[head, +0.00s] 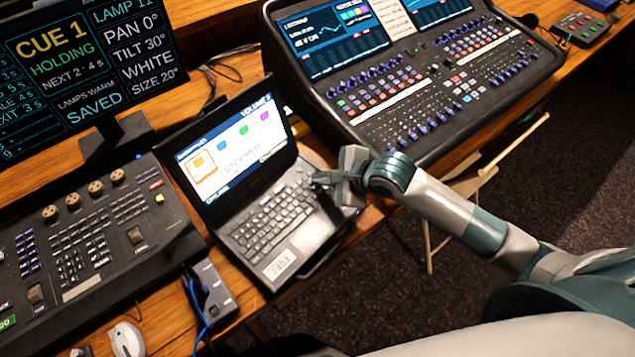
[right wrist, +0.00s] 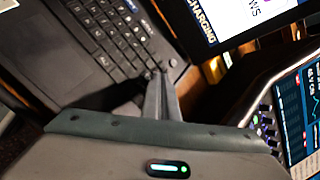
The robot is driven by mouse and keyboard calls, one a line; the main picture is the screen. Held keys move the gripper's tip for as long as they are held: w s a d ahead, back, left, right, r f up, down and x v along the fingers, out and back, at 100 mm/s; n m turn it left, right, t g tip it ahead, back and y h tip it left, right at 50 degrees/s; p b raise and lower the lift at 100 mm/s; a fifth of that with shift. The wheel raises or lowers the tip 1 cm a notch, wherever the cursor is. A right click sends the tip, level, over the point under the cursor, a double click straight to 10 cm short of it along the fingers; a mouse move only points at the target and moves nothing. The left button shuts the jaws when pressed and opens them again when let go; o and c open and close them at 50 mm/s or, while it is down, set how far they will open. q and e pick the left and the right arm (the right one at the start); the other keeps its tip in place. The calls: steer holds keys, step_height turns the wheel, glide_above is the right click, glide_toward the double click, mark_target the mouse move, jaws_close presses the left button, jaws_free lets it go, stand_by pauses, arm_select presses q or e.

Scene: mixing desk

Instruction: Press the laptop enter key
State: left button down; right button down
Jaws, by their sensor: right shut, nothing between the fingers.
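The open black laptop (head: 287,245) stands on the wooden desk, its lit screen (head: 228,148) showing coloured icons. Its keyboard (head: 268,222) also fills the upper left of the right wrist view (right wrist: 105,38). My right gripper (head: 318,181) is shut and empty, its fingers over the right edge of the keyboard, near the screen side. In the right wrist view the closed fingertips (right wrist: 161,76) are at the keyboard's edge. I cannot tell whether they touch a key, and the enter key cannot be singled out. My left gripper is not in view.
A large mixing console (head: 420,100) stands close to the right of the laptop. A lighting desk (head: 90,240) is on the left, below a cue monitor (head: 85,60). A small grey box (head: 212,290) with a blue cable and a white mouse (head: 127,340) are at the front left.

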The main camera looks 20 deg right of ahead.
steer(key=shift+r, duration=0.55)
step_height(320, 180, up, 5)
steer(key=p, duration=0.3)
stand_by(0.4)
stand_by(1.3)
